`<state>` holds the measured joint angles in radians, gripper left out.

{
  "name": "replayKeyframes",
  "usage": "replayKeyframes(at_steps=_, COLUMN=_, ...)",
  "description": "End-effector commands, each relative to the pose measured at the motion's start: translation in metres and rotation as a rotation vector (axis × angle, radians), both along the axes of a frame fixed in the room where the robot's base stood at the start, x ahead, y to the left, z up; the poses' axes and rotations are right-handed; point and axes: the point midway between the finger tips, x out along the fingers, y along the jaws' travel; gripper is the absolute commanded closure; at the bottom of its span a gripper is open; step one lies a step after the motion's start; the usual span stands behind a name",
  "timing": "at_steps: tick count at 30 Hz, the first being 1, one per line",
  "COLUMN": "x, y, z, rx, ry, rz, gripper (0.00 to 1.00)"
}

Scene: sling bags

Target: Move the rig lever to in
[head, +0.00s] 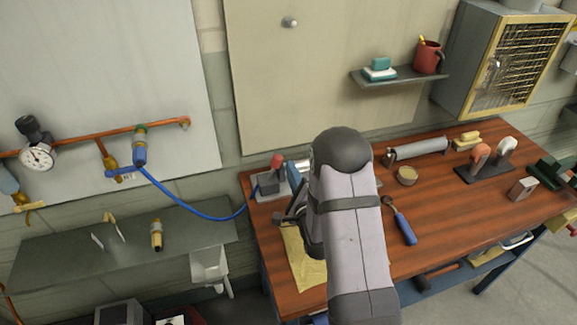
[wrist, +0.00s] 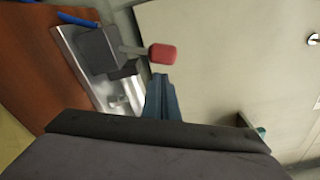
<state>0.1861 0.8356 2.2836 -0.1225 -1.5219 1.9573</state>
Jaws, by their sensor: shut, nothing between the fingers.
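The rig lever (head: 277,160) has a red knob and stands up from a dark grey block (head: 268,184) at the bench's back left corner. In the wrist view the red knob (wrist: 163,54) sits on a short grey rod that sticks out of the block (wrist: 97,50), which is fixed to a shiny metal plate (wrist: 70,40). My arm hides much of the gripper and the rig's right side. A dark part of my gripper (wrist: 155,130) fills the lower wrist view.
A blue hose (head: 190,212) runs from the wall pipe to the rig. A yellowish cloth (head: 305,265) lies in front. A round tin (head: 407,175) and a blue-handled tool (head: 403,225) lie right of my arm.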

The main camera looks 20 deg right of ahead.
Motion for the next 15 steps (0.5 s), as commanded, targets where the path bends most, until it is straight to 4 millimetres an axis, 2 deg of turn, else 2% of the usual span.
replayKeyframes(at_steps=6, x=0.0028, y=0.0087, z=0.0034, rx=0.0, ry=0.0, rz=0.0, gripper=1.0)
replayKeyframes(at_steps=15, x=0.003, y=0.009, z=0.0031, rx=-0.001, ry=0.0, rz=-0.001, gripper=1.0)
